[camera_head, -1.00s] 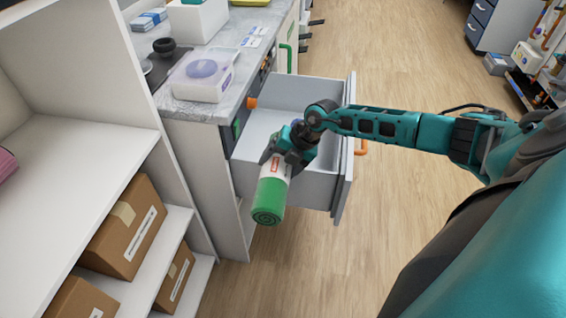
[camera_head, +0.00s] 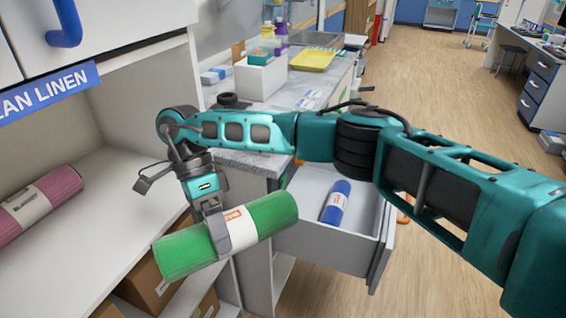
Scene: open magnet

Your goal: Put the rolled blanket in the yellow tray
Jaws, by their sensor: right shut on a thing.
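A green rolled blanket (camera_head: 273,215) with a white and orange band is gripped around its middle by my right gripper (camera_head: 230,236). It is held nearly level, left of the open drawer and in front of the shelf's edge. A yellow tray (camera_head: 313,59) lies on the far part of the counter, well beyond the gripper. A pink roll (camera_head: 62,186) with a white band lies on the shelf at left. A blue roll (camera_head: 336,203) lies in the open drawer. My left gripper is not in view.
The grey drawer (camera_head: 375,262) stands open below the counter (camera_head: 290,104). A white bin (camera_head: 261,77) with bottles stands on the counter before the tray. A shelf (camera_head: 105,205) under a "linen" sign (camera_head: 45,95) is at left, with cardboard boxes below.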

